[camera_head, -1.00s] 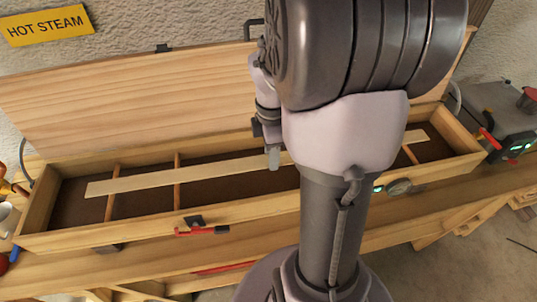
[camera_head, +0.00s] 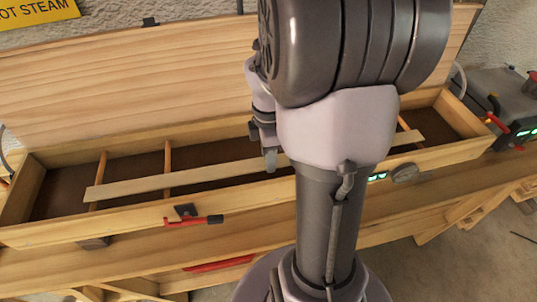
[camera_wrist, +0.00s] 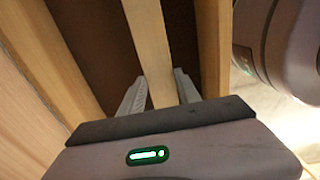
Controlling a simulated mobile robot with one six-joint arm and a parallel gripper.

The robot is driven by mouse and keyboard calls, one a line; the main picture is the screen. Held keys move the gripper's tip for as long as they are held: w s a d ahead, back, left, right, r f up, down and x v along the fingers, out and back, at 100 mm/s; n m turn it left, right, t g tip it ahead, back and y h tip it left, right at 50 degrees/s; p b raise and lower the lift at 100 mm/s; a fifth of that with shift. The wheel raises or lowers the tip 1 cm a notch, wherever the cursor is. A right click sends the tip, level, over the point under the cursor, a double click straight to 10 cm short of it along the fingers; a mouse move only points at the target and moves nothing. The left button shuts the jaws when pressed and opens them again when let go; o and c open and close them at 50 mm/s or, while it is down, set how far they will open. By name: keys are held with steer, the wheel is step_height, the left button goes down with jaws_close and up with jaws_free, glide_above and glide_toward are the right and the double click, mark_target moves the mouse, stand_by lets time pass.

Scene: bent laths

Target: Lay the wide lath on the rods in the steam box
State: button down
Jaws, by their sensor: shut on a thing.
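The wide lath (camera_head: 150,182), a long pale flat strip, spans much of the open steam box (camera_head: 80,227), close to its front wall in the head view. My gripper (camera_head: 271,163) is shut on the lath, with one finger on each side of it in the wrist view (camera_wrist: 160,92). Two rods (camera_head: 168,156) (camera_head: 101,167) cross the box under the lath's left half, and another rod (camera_head: 403,124) shows near its right end. I cannot tell whether the lath touches them. My arm hides the lath's middle-right part.
The box's raised lid (camera_head: 110,90) stands along the back. A grey machine with green displays (camera_head: 520,132) stands at the right. A yellow steam sign (camera_head: 35,10) hangs on the wall.

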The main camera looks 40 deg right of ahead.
steer(key=shift+f, duration=0.3)
steer(key=c, duration=0.6)
jaws_free()
steer(key=shift+r+p, duration=3)
step_height(320, 180, up, 7)
steer(key=p, duration=0.7)
